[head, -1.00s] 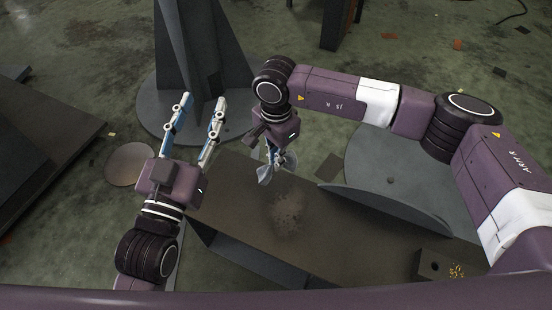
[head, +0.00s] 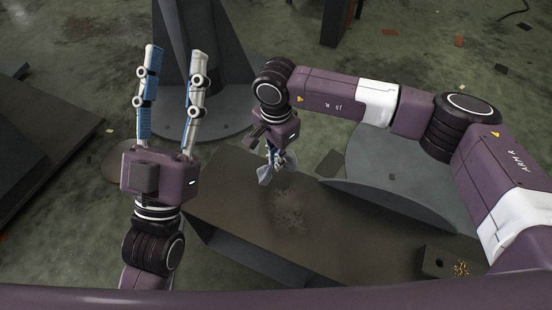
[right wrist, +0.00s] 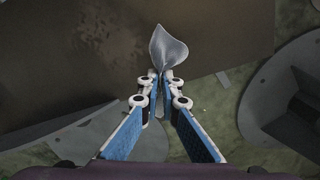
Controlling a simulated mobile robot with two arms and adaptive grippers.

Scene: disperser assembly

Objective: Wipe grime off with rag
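A patch of grime (head: 290,210) lies on the dark flat top of a bench (head: 345,232); the grime also shows at the upper left in the right wrist view (right wrist: 108,40). A grey rag (right wrist: 168,48) is pinched between the fingertips of my right gripper (right wrist: 161,80), which is shut on it. In the head view the rag (head: 265,175) hangs over the far edge of the bench, just up and left of the grime. My left gripper (head: 170,62) is wide open and empty, raised to the left of the bench.
A small dark box with a hole and yellow bits (head: 445,262) stands at the bench's right end. A grey pillar on a round base (head: 205,60) stands beyond my left gripper.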

